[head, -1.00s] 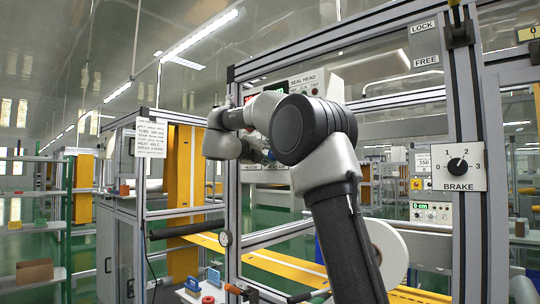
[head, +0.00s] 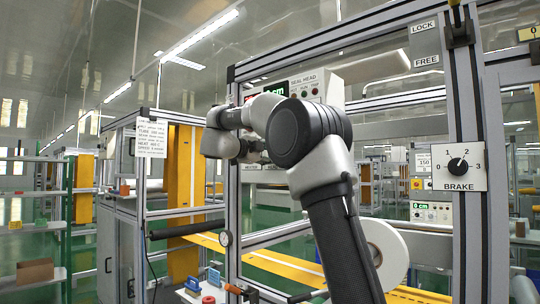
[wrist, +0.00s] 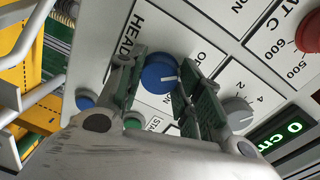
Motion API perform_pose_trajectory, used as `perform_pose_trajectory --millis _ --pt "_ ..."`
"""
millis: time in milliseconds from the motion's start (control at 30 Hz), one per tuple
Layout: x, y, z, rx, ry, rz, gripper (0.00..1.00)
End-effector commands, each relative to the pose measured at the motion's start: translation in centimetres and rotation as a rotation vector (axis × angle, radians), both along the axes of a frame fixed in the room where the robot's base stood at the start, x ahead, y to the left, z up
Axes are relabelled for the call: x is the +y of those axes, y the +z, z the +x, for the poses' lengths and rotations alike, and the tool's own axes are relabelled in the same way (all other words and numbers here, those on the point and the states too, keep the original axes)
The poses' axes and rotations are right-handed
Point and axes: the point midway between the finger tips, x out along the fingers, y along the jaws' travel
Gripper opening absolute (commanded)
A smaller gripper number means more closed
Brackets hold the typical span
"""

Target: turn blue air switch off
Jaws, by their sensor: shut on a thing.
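A round blue switch knob (wrist: 158,79) with a white pointer mark sits on the white seal head panel (wrist: 100,35), between the two fingers of my gripper (wrist: 160,66) in the wrist view. My gripper is shut on this knob, one finger on each side. The pointer mark points to the right in the picture. ON and partly covered O... lettering stand beside the knob; its own name label is not readable. In the head view the panel (head: 318,80) is partly behind my arm, and the knob and fingertips are hidden.
A white roll (head: 388,254) and frame posts stand by my arm.

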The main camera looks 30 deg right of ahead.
Motion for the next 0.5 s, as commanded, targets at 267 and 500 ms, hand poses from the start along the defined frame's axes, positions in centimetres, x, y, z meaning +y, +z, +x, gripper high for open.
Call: perform_pose_trajectory --millis 267,500 --pt "0.06 -0.04 0.07 0.079 0.001 -0.029 0.12" --pt "0.06 -0.05 0.07 0.096 0.002 -0.035 0.12"
